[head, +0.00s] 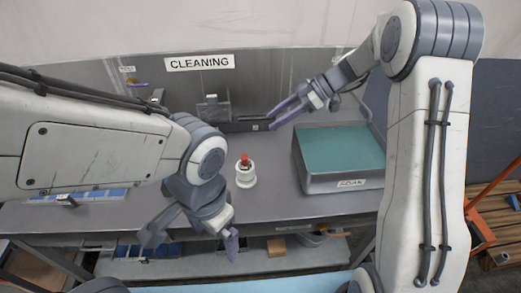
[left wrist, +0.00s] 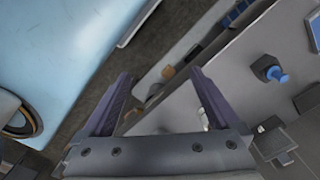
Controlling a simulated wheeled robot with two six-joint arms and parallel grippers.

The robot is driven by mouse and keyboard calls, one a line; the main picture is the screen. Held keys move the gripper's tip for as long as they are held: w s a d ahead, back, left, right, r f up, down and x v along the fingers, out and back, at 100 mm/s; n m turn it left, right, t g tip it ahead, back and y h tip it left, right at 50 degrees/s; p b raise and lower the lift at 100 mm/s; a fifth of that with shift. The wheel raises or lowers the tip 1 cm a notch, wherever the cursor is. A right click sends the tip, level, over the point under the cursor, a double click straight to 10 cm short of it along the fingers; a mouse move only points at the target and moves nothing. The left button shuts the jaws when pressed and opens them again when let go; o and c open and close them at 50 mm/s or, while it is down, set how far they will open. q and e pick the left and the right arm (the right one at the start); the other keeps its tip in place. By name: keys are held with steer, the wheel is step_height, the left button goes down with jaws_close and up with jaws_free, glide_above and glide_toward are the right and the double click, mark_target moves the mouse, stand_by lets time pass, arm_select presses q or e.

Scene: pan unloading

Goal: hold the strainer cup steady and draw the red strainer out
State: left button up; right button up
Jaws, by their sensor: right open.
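The white strainer cup (head: 245,179) stands upright on the grey bench near the middle of the head view. The red strainer (head: 245,160) sits in its top, with only its upper part showing. My left gripper (head: 232,244) hangs at the bench's front edge, in front of the cup and apart from it. In the left wrist view its two purple fingers (left wrist: 160,103) are spread with nothing gripped between them. My right gripper (head: 286,112) is open and empty above the back of the bench, behind and to the right of the cup.
A grey SOAK basin (head: 312,180) with teal liquid stands right of the cup. Blue trays (head: 105,195) lie at the left. A CLEANING sign (head: 200,63) is on the back wall. A blue-topped knob (left wrist: 275,75) shows in the left wrist view. The bench around the cup is clear.

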arm_select(q)
steer(key=w+a+f+m+t+y, duration=0.2)
steer(key=w+a+f+m+y, duration=0.1)
steer(key=w+a+m+y, duration=0.4)
steer(key=m+t, duration=0.9)
steer(key=m, duration=0.3)
glide_above(248, 173)
steer(key=s+a, duration=0.5)
steer(key=a, duration=0.1)
step_height(248, 173, down, 7)
steer(key=d+f+m+h, duration=0.1)
steer(key=d, duration=0.1)
steer(key=w+d+f+m+t+h, duration=0.1)
steer(key=d+f+m, duration=0.1)
steer(key=d+f+m+t+h, duration=0.1)
steer(key=d+f+m, duration=0.1)
steer(key=shift+w+d+f+h, duration=0.2)
steer(key=shift+w+f+h, duration=0.1)
steer(key=shift+w, duration=0.1)
steer(key=shift+w+d+f+m, duration=0.15)
steer(key=shift+f+m, duration=0.05)
steer(key=shift+m, duration=0.1)
steer(key=x, duration=1)
steer(key=shift+w+d, duration=0.1)
